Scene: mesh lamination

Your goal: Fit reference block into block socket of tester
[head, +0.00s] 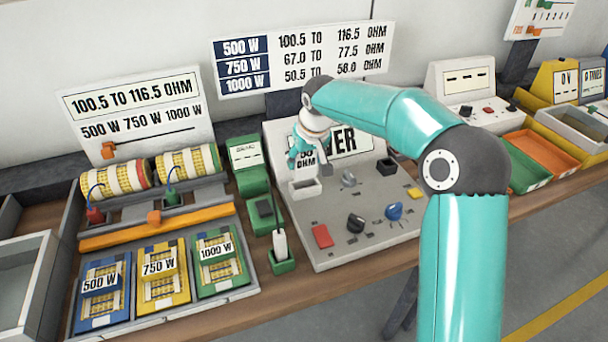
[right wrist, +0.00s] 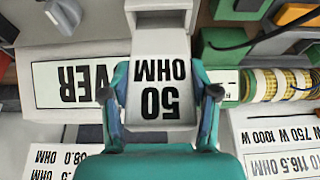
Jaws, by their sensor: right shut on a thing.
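The reference block, a white block marked 50 OHM (right wrist: 160,85), is held between the two fingers of my right gripper (right wrist: 160,100). In the head view the block (head: 306,160) is partly covered by my gripper (head: 310,150). The tester (head: 340,236) is a grey sloped panel. Its block socket, a small white open-topped box (head: 306,190), stands at the panel's upper left, just below the block. The socket also shows at the top of the right wrist view (right wrist: 160,18). I cannot tell whether block and socket touch. My left gripper is not in view.
The tester carries a red button (head: 322,236), a blue knob (head: 393,211) and a dark box (head: 386,167). A green unit (head: 248,165) and a green holder (head: 282,260) stand to its left. A tray of wattage cards (head: 165,321) lies farther left. Orange and green bins (head: 552,150) are at right.

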